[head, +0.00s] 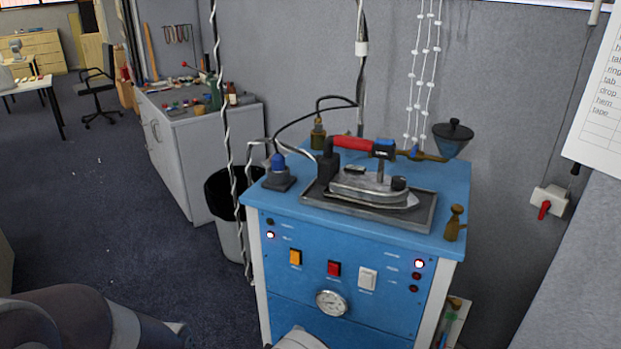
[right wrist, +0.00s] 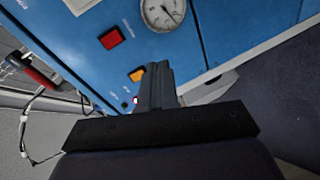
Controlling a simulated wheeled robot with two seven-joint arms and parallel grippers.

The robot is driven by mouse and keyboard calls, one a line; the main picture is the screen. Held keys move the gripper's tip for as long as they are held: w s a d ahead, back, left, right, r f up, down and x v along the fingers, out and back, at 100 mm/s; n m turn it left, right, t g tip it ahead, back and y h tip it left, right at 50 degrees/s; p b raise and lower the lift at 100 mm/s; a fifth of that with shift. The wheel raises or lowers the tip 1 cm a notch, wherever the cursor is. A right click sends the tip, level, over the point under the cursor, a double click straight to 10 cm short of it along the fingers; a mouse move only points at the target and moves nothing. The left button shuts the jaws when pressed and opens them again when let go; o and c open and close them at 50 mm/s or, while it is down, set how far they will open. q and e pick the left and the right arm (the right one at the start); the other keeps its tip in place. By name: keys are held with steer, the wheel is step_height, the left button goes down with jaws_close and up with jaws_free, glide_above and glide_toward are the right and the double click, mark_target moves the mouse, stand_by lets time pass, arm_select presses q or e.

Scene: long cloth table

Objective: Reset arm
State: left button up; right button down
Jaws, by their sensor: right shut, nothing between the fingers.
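My right gripper (right wrist: 157,70) is shut and empty in the right wrist view, its fingers together in front of the blue front panel (right wrist: 235,35) of the ironing station. In the head view only a grey part of my right arm shows at the bottom edge, before the panel. My left arm comes in at the lower left, dark and partly cut off, and its gripper does not show. The steam iron (head: 375,185) with a red handle rests on the metal tray (head: 420,213) on top of the blue station (head: 283,205).
The panel carries an orange switch (head: 295,257), a red switch (head: 334,269), a white switch (head: 367,278) and a gauge (head: 331,303). A bin (head: 229,240) and a grey cabinet (head: 175,165) stand to the left. The dark floor (head: 85,215) at left is open.

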steer(key=s+a+f+g+y, duration=0.3)
steer(key=a+f+y, duration=0.1)
steer(key=f, duration=0.1)
steer(key=s+d+r+m+g+y+p, duration=0.3)
steer(key=s+d+r+m+g, duration=0.2)
steer(key=s+g, duration=0.35)
steer(key=s+d+r+m+g+h+p, duration=0.1)
steer(key=s+d+r+m+p, duration=0.1)
steer(key=d+r, duration=0.5)
steer(key=s+d+r+m+g+h+p, duration=0.1)
steer(key=s+d+r+m, duration=0.3)
steer(key=d, duration=1)
step_height(320, 180, up, 4)
steer(key=shift+s+f+p, duration=0.1)
steer(key=shift+s+p, duration=0.3)
steer(key=shift+s, duration=0.75)
